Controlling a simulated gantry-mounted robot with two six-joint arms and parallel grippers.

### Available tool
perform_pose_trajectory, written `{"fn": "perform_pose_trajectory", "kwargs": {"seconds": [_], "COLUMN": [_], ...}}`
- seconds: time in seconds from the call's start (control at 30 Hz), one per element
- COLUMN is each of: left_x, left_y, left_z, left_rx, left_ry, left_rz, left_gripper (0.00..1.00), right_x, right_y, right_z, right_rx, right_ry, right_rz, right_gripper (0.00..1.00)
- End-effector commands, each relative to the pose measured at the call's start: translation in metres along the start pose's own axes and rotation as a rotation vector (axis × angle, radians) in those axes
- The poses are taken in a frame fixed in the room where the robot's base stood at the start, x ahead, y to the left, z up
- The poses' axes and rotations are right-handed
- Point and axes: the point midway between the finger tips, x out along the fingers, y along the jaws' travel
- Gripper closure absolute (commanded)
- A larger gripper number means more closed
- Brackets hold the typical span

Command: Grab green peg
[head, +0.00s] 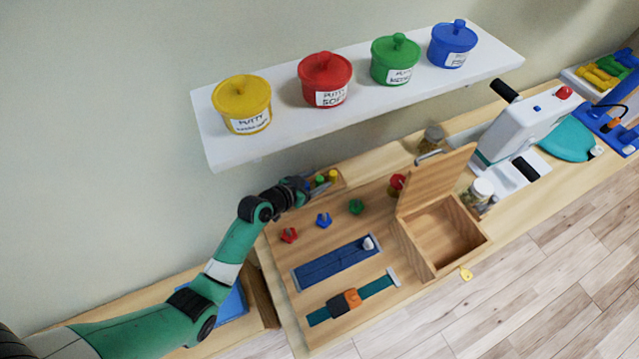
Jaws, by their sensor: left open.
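A small green peg (320,180) sits at the back left of the wooden board, beside a yellow piece (333,176) in what looks like a small wooden holder. My left gripper (308,184) is open, just left of the green peg and very close to it. I cannot tell whether the fingers touch it or are around it. The gripper's dark parts hide whatever is behind them. My right gripper is not in view.
The wooden board (284,268) carries red (289,235), blue (324,220) and green (356,207) knobs, a blue strip (335,264), a strap (347,299) and an open wooden box (440,235). A white shelf (290,125) with putty tubs overhangs behind the gripper.

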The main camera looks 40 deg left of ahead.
Motion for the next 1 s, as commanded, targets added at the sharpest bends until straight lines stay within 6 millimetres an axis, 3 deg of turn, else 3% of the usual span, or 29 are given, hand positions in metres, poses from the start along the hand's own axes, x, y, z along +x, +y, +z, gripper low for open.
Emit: {"fn": "perform_pose_trajectory", "kwargs": {"seconds": [0.1,0.47,0.83,1.0], "left_x": [-0.001,-0.001,-0.001,-0.007], "left_y": [0.000,0.000,0.000,0.000], "left_z": [-0.001,-0.001,-0.002,-0.013], "left_rx": [0.000,0.000,0.000,0.000], "left_ry": [0.000,0.000,0.000,0.002], "left_rz": [0.000,0.000,0.001,0.001], "left_gripper": [0.37,1.00,1.00,1.00], "right_x": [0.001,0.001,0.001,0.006], "right_y": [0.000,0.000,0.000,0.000], "right_z": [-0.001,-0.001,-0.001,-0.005], "right_rx": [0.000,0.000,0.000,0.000], "right_ry": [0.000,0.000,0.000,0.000], "right_rz": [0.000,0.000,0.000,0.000], "right_gripper": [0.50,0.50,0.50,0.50]}}
